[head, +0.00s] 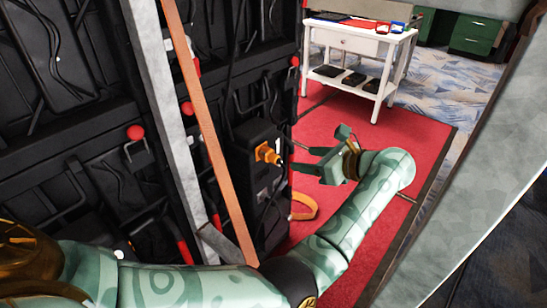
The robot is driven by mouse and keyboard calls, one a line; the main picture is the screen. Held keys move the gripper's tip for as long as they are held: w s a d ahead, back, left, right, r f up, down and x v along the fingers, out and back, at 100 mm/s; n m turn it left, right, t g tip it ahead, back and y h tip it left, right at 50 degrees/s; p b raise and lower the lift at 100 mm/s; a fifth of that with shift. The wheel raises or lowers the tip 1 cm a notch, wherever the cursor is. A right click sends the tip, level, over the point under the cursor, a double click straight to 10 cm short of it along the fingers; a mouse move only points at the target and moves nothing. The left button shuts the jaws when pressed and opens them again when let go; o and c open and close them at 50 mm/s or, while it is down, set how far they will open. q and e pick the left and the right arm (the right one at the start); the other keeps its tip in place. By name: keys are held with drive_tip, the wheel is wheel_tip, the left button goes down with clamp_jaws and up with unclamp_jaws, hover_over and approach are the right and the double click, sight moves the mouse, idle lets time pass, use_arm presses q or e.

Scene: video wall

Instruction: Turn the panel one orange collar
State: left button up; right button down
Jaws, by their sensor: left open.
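The orange collar (266,153) sits on a black box (252,135) fixed to the back of a dark panel, with a small pale tip at its right end. My left gripper (304,160) comes from the right with its fingers pointing left towards the collar. It is open and empty, and a small gap shows between its fingertips and the collar. My right gripper is not in view.
A grey metal post (165,110) and an orange strap (200,120) run in front of the panels. Red knobs (135,132) and cables line them. An orange loop (304,207) hangs low. A white cart (362,50) stands beyond on red carpet (400,135). A grey beam (470,170) crosses at right.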

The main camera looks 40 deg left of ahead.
sight(273, 154)
use_arm(q)
drive_tip(key=b+x, duration=0.2)
drive_tip(key=x, duration=1)
drive_tip(key=shift+d+f, duration=0.1)
drive_tip(key=shift+f, duration=0.05)
drive_tip(key=shift+a+f+b, duration=0.1)
drive_tip(key=shift+a+b, duration=0.2)
drive_tip(key=shift+a, duration=0.35)
drive_tip(key=c, duration=0.8)
drive_tip(key=shift+c, duration=1)
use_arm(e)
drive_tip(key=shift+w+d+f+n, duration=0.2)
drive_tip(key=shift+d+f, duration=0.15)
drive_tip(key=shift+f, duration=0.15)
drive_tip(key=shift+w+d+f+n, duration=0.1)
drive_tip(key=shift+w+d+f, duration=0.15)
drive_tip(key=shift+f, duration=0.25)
